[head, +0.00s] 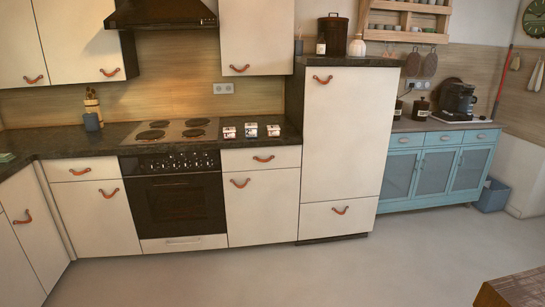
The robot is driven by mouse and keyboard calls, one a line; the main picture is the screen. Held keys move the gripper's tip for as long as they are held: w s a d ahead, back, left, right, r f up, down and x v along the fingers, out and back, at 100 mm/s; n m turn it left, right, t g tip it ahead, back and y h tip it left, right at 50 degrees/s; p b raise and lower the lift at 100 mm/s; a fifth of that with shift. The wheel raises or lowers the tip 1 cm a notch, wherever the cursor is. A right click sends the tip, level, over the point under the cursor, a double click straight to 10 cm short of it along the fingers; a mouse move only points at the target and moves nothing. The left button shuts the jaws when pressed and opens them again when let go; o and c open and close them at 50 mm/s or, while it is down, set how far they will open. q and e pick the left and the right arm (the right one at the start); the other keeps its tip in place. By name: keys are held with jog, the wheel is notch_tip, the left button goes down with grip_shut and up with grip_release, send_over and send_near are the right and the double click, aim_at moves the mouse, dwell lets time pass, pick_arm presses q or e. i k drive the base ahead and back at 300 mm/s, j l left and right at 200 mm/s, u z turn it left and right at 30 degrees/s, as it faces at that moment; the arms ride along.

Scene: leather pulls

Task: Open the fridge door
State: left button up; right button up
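A tall cream cabinet front (343,140), which looks like the fridge door, stands right of the counter run. It is shut, flush with its dark frame. An orange-brown leather pull (323,79) sits near its top left. Neither of my grippers shows in the head view.
Left of the tall unit are a counter with a stove (175,133), an oven (175,200) and several small packages. A blue cabinet (437,170) stands to the right. A wooden corner (515,290) juts in at lower right. The grey floor (290,270) in front is clear.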

aim_at(349, 111)
jog(key=i+z, duration=0.3)
jog(key=i, duration=0.55)
jog(key=i+j+z, duration=0.25)
jog(key=i, duration=0.65)
